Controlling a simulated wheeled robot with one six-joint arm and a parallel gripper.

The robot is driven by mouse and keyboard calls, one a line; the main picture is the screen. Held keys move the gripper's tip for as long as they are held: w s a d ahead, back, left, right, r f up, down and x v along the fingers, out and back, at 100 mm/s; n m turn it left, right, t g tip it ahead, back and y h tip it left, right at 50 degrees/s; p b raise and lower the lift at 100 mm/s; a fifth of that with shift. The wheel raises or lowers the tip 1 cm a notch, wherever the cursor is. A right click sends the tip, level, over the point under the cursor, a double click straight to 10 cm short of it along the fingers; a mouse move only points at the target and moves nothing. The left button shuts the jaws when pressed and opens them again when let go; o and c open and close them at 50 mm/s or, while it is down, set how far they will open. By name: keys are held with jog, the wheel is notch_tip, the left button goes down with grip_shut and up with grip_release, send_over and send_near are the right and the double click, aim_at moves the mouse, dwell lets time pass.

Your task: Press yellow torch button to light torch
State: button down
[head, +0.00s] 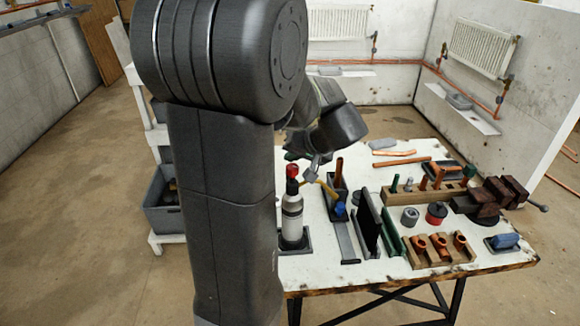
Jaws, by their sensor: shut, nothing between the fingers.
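The torch (292,215) stands upright on a dark base at the left of the workbench. It has a pale grey cylinder, a black neck and a red top. A thin yellow-brown piece (327,188) shows to the right of its neck; I cannot tell if it is part of the torch. I cannot make out a yellow button, and no flame shows. My gripper (314,172) is shut and empty, pointing down just right of the torch's red top. I cannot tell if it touches the torch. My arm hides part of the bench's left side.
The workbench (405,288) also holds a dark holder (338,204) with tools, wooden blocks with copper fittings (440,250), a vise (490,200), a red-and-dark tin (437,214) and copper pipes (402,163). A white shelf with a grey bin (160,205) stands left. Floor is clear at left.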

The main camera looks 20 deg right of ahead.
jog(key=shift+f, duration=0.1)
jog(key=shift+f+b, duration=0.35)
jog(key=shift+b, duration=0.35)
jog(key=shift+f+b, duration=0.4)
jog(key=shift+b, duration=0.1)
dwell(0.5)
jog(key=shift+r, duration=0.15)
dwell(0.3)
jog(key=shift+r+p, duration=0.4)
jog(key=shift+r, duration=0.35)
notch_tip(320, 180, up, 5)
jog(key=p, duration=0.2)
jog(key=shift+p, duration=0.4)
jog(key=shift+f, duration=0.15)
